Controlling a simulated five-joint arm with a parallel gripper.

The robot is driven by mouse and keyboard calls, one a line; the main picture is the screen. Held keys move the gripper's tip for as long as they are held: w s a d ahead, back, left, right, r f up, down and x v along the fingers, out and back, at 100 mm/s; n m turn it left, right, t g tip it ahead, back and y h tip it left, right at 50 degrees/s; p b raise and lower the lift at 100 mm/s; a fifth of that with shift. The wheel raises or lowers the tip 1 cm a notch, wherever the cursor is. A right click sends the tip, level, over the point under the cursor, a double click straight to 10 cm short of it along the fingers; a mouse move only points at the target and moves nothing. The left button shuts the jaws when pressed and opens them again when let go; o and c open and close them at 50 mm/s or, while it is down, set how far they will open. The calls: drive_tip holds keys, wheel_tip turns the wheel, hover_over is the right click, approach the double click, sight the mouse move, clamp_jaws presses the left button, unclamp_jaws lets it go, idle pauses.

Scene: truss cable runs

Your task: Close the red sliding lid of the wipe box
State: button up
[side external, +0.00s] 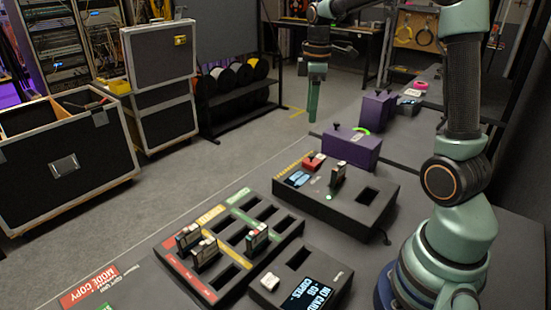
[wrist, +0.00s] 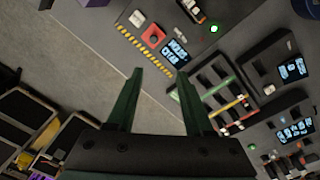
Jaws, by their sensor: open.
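The wipe box (side external: 345,208) is a dark slanted box on the bench, with yellow hazard stripes at its left end and a small lit screen. Its red lid (side external: 314,161) with a dark knob sits at the far left end by the screen. The lid also shows in the wrist view (wrist: 153,37), beside the stripes. How far it is slid cannot be told. A card stands upright in a slot of the box. My gripper (side external: 312,117) hangs pointing down above and beyond the box, clear of it. In the wrist view its green fingers (wrist: 160,72) are apart and empty.
A purple box (side external: 351,148) stands just behind the wipe box. A slotted tray (side external: 232,236) with several upright cards lies in front left, and a box with a lit screen (side external: 303,282) lies nearer. Floor and cases are beyond the bench's left edge.

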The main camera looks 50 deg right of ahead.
sight(312, 155)
drive_tip(key=shift+n+g, duration=0.3)
drive_tip(key=shift+n, duration=0.2)
drive_tip(key=d+f, duration=0.1)
drive_tip(key=f, duration=0.8)
drive_tip(key=d+f, duration=0.1)
drive_tip(key=f, duration=0.3)
drive_tip(key=shift+w+d+f, duration=0.25)
drive_tip(key=shift+d+f, duration=0.05)
drive_tip(key=shift+f, duration=0.05)
clamp_jaws()
drive_tip(key=shift+r, duration=0.1)
idle(0.4)
